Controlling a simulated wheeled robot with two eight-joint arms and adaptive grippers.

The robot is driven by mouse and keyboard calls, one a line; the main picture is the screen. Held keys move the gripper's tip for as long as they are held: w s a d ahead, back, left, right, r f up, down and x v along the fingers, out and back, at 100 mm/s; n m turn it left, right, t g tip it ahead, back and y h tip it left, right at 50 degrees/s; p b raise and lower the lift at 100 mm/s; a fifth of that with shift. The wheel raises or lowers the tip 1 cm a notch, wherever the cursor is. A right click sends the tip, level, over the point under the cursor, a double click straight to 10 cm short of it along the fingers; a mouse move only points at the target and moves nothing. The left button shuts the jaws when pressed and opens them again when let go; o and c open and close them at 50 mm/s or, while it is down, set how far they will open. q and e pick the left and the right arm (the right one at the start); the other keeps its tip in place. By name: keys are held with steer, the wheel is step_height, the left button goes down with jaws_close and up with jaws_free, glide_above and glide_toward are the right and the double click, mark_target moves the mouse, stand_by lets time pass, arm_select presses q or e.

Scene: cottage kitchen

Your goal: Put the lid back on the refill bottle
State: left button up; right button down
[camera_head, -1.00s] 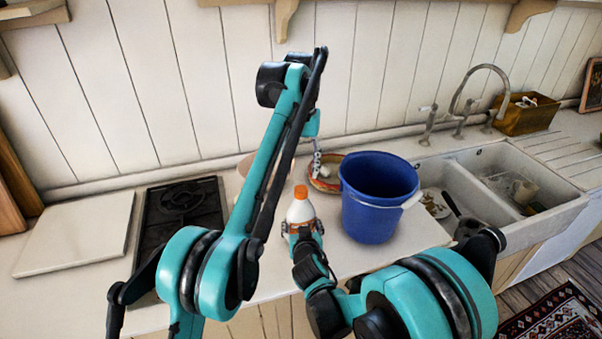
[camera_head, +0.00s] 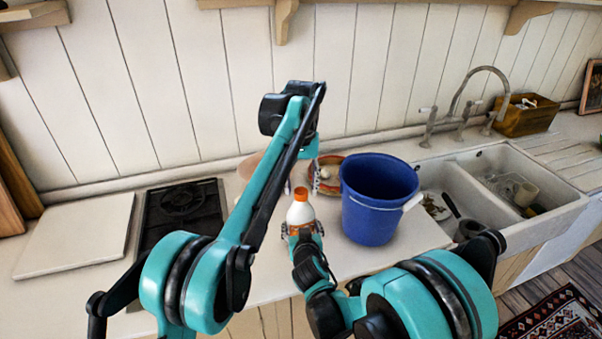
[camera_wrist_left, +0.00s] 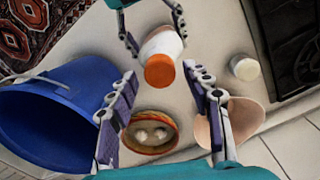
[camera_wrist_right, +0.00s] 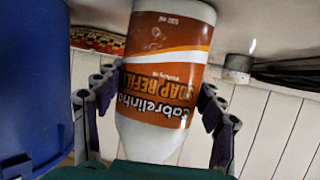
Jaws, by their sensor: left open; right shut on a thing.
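The refill bottle (camera_head: 300,212) is white with an orange label and stands upright on the counter. Its orange lid (camera_wrist_left: 160,72) is on top of it; I cannot tell whether it is screwed tight. My right gripper (camera_head: 302,230) is shut around the bottle's body, with a finger on each side of the label (camera_wrist_right: 165,75) in the right wrist view. My left gripper (camera_head: 302,183) is open above the bottle, fingers pointing down. In the left wrist view its fingertips are on either side of the lid, apart from it. My left forearm partly hides this area in the head view.
A blue bucket (camera_head: 376,205) stands close right of the bottle. Behind are a patterned bowl (camera_wrist_left: 150,143) with pale round things, a pinkish bowl (camera_wrist_left: 240,122) and a small white pot (camera_wrist_left: 245,68). A black hob (camera_head: 180,215) is left, a sink (camera_head: 510,190) right.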

arm_select(q)
steer(key=shift+f, duration=0.75)
jaws_close()
steer(key=shift+o, duration=0.7)
jaws_free()
steer(key=shift+r, duration=0.1)
step_height(320, 180, up, 7)
steer(key=shift+r, duration=0.15)
